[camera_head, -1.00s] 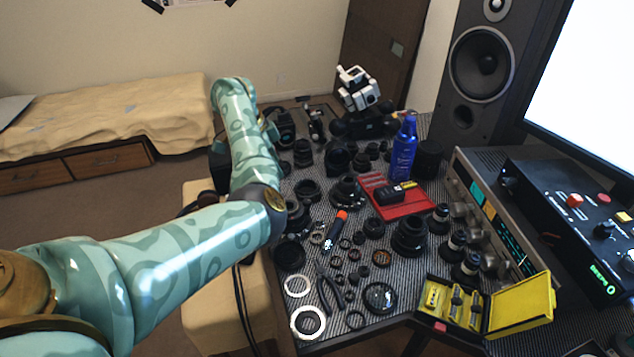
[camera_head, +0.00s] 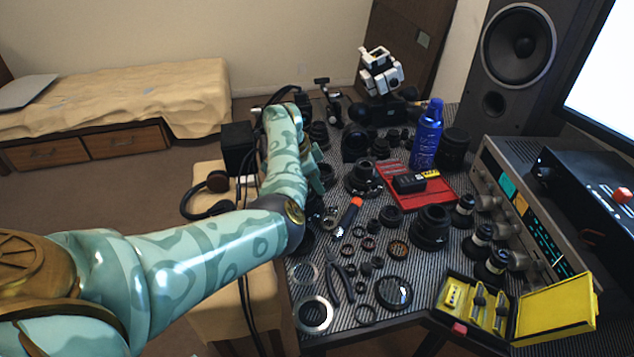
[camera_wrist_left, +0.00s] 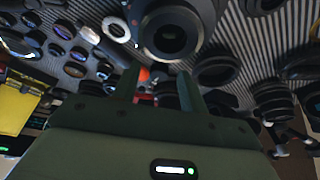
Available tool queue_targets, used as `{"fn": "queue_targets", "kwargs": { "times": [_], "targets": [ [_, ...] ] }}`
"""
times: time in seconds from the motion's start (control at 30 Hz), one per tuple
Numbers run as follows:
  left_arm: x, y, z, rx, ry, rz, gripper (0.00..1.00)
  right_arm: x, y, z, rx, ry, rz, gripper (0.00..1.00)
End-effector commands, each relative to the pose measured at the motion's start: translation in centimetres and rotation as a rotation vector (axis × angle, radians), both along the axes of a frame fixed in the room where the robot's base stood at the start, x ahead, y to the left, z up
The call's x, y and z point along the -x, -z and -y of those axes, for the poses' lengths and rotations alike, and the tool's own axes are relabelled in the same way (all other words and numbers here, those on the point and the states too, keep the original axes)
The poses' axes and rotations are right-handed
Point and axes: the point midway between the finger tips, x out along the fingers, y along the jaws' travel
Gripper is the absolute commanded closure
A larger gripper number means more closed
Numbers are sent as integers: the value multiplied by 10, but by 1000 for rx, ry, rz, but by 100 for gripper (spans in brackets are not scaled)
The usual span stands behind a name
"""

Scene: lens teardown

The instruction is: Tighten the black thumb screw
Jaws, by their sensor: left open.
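I cannot pick out the black thumb screw in either view. My left gripper (camera_wrist_left: 160,88) is open; its two dark green fingers point up in the left wrist view, with no object clearly held between them. In the head view it is mostly hidden by my left forearm, above the left part of the workbench mat (camera_head: 385,325). A black lens-like ring (camera_wrist_left: 172,32) fills the top of the left wrist view, just past the fingertips. My right gripper is not in view.
Lens parts crowd the mat around an orange-handled screwdriver (camera_head: 349,213), pliers (camera_head: 336,284) and a red tray (camera_head: 440,203). A blue bottle (camera_head: 427,137), a white-topped device (camera_head: 382,75) and an open yellow case (camera_head: 553,308) stand nearby. Headphones (camera_head: 213,207) rest left of the bench.

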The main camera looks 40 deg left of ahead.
Motion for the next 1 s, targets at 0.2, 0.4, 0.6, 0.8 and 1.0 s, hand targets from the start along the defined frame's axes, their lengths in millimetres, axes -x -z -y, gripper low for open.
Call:
{"fn": "queue_targets", "kwargs": {
  "times": [0.2, 0.4, 0.6, 0.8, 1.0],
  "targets": [
    [-1, 0, 0, -1, 0, 1, 57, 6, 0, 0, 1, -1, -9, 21],
    [0, 0, 0, -1, 0, 1, 96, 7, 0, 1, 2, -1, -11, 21],
    [0, 0, 0, -1, 3, 1, 100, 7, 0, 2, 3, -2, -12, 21],
    [-1, 1, -1, 0, 51, 0, 100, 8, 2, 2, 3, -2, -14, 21],
    [-2, 2, -2, 1, 168, 0, 100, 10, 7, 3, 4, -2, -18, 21]
  ]
}}
